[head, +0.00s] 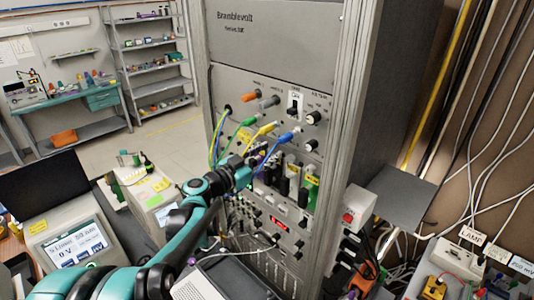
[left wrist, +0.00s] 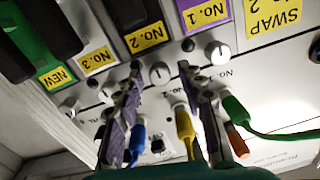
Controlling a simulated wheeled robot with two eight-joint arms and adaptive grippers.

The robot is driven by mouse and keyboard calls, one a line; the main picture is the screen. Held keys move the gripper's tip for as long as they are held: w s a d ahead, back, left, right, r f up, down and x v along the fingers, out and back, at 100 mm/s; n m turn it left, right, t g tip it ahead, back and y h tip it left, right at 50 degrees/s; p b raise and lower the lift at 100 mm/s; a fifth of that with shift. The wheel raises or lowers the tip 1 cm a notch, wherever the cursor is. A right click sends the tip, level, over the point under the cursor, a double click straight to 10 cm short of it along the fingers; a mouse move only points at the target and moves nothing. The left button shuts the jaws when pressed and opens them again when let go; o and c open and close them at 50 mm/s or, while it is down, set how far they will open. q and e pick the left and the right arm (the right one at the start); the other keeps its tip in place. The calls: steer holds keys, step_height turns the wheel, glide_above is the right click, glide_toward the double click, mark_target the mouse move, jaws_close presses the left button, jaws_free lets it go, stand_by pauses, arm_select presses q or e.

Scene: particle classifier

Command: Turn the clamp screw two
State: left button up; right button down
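Clamp screw two appears to be the small white knob with a dark slot (left wrist: 160,73) below the yellow No. 2 label (left wrist: 146,38) in the left wrist view. My left gripper (left wrist: 161,74) is open, its two purple-grey fingertips on either side of this knob with visible gaps. In the head view my left gripper (head: 248,168) is at the rack's front panel and hides the screw. A similar knob (left wrist: 216,51) sits beside the No. 1 label (left wrist: 205,18), and a smaller one lies by the No. 3 label (left wrist: 98,60). My right gripper is not in view.
Blue (left wrist: 138,140), yellow (left wrist: 185,125) and green (left wrist: 235,108) plugs with cables stand close to the fingers. The black and green modules (head: 310,188) line the rack slot. A grey box with a red button (head: 349,217) juts out at the rack's right.

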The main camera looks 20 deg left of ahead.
arm_select(q)
jaws_close()
